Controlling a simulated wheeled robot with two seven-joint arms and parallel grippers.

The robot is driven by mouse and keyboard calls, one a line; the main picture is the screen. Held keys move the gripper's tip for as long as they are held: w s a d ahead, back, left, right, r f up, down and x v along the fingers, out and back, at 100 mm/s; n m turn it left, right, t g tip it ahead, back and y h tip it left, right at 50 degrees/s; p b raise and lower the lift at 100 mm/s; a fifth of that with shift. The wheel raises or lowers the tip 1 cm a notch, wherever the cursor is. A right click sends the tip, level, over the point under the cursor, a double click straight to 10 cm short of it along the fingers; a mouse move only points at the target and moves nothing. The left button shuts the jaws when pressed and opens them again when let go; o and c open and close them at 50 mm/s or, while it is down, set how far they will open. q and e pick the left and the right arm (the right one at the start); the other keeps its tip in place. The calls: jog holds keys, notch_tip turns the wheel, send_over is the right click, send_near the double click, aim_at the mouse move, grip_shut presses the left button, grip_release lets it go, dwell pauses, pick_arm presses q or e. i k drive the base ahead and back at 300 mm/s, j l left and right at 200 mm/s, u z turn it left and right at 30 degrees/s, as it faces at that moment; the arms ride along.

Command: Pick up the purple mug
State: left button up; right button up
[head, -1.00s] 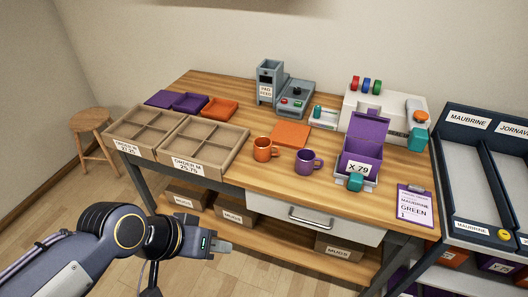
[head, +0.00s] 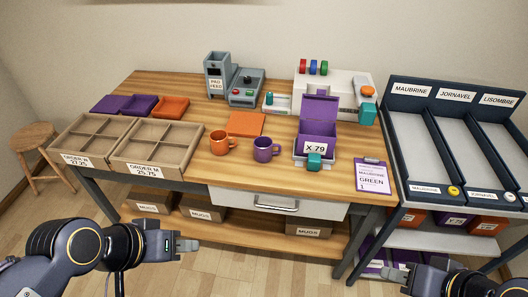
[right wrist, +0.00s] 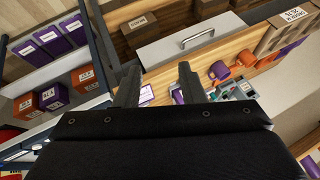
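The purple mug (head: 264,150) stands upright on the wooden table near its front edge, between an orange mug (head: 219,144) and the purple box marked X 79. My left gripper (head: 190,244) is in front of the table, lower left of the mug and well apart from it. Its fingers are seen side-on, so their gap is unclear. My right gripper (right wrist: 158,82) is open, with nothing between its fingers in the right wrist view. In the head view it is at the bottom right, partly cut off, far from the mug.
The purple box (head: 317,127) stands just right of the mug, with a clipboard (head: 372,176) beyond it. An orange mat (head: 246,124) lies behind the mugs. Divided trays (head: 156,146) fill the table's left. A sorting rack (head: 455,140) stands right. A drawer (head: 265,202) is below the table's front edge.

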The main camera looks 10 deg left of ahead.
aim_at(263, 144)
jog(key=i+j+u, duration=0.15)
jog(key=u, duration=0.2)
jog(key=i+u, duration=0.35)
jog(key=i+j+u, duration=0.1)
jog(key=i+u, duration=0.25)
jog(key=k, duration=0.05)
